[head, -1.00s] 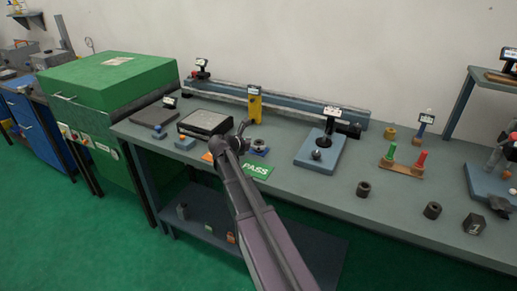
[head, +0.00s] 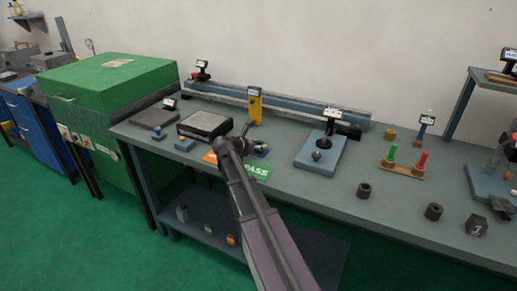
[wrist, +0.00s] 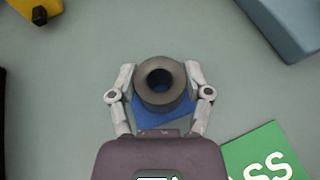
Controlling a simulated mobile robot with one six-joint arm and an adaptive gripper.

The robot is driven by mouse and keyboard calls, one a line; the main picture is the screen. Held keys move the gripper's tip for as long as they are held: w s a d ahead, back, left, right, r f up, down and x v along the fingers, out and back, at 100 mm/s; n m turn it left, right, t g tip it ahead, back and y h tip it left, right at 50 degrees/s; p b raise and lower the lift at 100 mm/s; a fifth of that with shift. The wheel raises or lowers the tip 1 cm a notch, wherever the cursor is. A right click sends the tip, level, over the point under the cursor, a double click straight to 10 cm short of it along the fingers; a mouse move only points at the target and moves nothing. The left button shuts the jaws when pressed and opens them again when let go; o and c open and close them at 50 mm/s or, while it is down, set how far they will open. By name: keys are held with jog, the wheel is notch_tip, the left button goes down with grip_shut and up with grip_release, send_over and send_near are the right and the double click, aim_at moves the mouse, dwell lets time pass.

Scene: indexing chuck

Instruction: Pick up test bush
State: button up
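The test bush, a dark grey ring with a round hole (wrist: 160,85), is between the two fingers of my gripper (wrist: 161,80) in the wrist view. A blue base (wrist: 150,120) shows just below the bush. The fingers stand on either side of the bush, very close to it; firm contact is not visible. In the head view my gripper (head: 248,143) is low over the bench beside the blue base (head: 262,152), and my wrist hides the bush.
A green PASS plate (head: 256,171) lies just in front, with an orange plate (head: 209,157) to the left. A yellow upright block (head: 255,105) stands behind. A blue fixture (head: 318,154) is to the right. Dark bushes (head: 364,190) stand farther right on the bench.

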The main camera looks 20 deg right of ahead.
grip_shut()
jog(key=shift+r, duration=0.15)
notch_tip(320, 180, up, 4)
jog(key=p, duration=0.4)
jog(key=s+a, duration=0.1)
jog(key=s, duration=0.4)
jog(key=s+a, duration=0.1)
jog(key=s, duration=0.4)
jog(key=s+a+p, duration=0.1)
jog(key=s, duration=0.4)
jog(key=shift+s+a+r, duration=0.3)
jog(key=shift+r, duration=0.05)
